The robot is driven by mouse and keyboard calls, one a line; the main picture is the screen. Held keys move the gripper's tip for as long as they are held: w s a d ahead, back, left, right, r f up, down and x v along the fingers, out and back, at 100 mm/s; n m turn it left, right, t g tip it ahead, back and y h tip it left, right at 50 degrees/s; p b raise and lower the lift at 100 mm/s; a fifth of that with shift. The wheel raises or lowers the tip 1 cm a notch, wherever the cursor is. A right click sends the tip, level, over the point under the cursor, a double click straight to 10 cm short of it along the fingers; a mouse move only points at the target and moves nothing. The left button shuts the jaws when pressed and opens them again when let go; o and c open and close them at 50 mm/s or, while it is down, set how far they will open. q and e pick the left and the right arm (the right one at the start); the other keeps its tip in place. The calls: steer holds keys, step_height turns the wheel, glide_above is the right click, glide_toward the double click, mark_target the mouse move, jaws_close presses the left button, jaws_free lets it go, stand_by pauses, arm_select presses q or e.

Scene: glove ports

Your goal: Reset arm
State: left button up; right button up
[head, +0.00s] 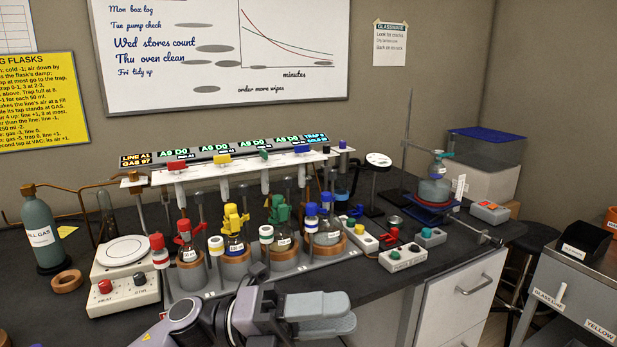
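My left gripper (326,314) is at the bottom centre, in front of the rack of flasks and low by the bench's front edge. Its two grey fingers point right and overlap in this view, so any gap between them is hidden. I see nothing held at the fingertips. Part of my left arm (185,325) comes in at the bottom left. My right arm and gripper are not in view.
A rack (190,288) of several flasks with coloured taps stands just behind my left gripper. A hotplate (122,285) stands left, control boxes (403,257) right. A drawer unit (460,290) and metal cart (575,285) stand right. Open space lies before the drawers.

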arm_select(q)
steer(key=w+a+f+n+t+y, duration=0.1)
steer(key=a+f+n+t+y, duration=0.3)
steer(key=n+t, duration=0.4)
steer(key=w+a+f+n+t+y, duration=0.1)
steer(key=a+f+n+t+y, duration=0.15)
steer(key=f+n+t, duration=0.6)
steer(key=w+a+f+n+t+y, duration=0.25)
steer(key=a+n, duration=0.25)
steer(key=n, duration=0.7)
steer(key=s+a+f+n+g+y, duration=0.3)
steer(key=s+a+f+n+y, duration=0.1)
steer(key=s+f, duration=0.4)
steer(key=s+a+f+n+g+y, duration=0.3)
steer(key=s+a+f+n+y, duration=0.2)
steer(key=s+f, duration=0.4)
step_height(320, 180, down, 4)
steer(key=shift+a+f+n, duration=0.2)
steer(key=shift+a+n, duration=0.45)
steer(key=shift+a, duration=0.5)
steer(key=shift+o, duration=0.3)
